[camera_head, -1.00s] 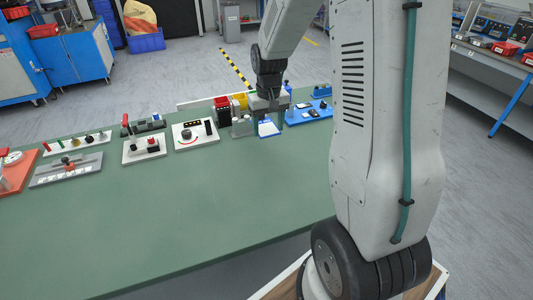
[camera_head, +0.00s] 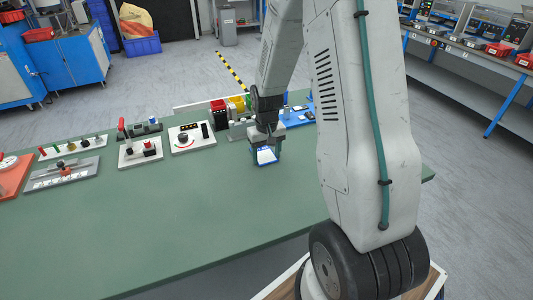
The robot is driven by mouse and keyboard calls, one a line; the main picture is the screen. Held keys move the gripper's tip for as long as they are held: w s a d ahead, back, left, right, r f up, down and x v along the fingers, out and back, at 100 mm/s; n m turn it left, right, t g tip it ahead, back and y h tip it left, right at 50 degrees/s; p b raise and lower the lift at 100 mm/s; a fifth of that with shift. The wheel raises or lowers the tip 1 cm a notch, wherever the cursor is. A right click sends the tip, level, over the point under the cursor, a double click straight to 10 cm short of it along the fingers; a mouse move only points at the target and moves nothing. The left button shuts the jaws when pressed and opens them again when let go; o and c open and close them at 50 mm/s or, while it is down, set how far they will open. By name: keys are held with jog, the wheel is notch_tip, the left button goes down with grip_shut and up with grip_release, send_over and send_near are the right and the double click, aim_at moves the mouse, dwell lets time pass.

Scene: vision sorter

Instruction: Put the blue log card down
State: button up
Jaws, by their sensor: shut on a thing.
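The blue log card (camera_head: 266,157) is a small blue card with a white face, near the far right part of the green table (camera_head: 200,210). My gripper (camera_head: 266,147) is shut on it, with the fingers pointing down. The card is tilted, its white face turned toward the camera. It is low over the table; I cannot tell if its lower edge touches the surface. The gripper partly covers the card's upper part.
A white panel with a knob (camera_head: 191,139) and a white panel with a red part (camera_head: 140,151) stand left of the card. Red (camera_head: 218,106) and yellow containers and a blue board (camera_head: 297,116) stand behind. The table's front and middle are clear.

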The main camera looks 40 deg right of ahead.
aim_at(266, 159)
jog(key=shift+f, duration=0.1)
jog(key=o, duration=0.9)
jog(key=shift+o, duration=0.2)
notch_tip(266, 159, up, 12)
jog(key=s+a+r+n, duration=0.1)
jog(key=s+a+r, duration=0.45)
jog(key=r, duration=0.25)
jog(key=s+a+r, duration=0.2)
jog(key=s+a, duration=0.1)
jog(key=s, duration=0.3)
jog(key=s+a+r+n, duration=0.1)
jog(key=s+a+r, duration=0.1)
jog(key=s+a, duration=0.2)
jog(key=s+a+r+n+t, duration=0.1)
jog(key=s+a+r, duration=0.2)
jog(key=s, duration=0.6)
jog(key=shift+s+a, duration=0.35)
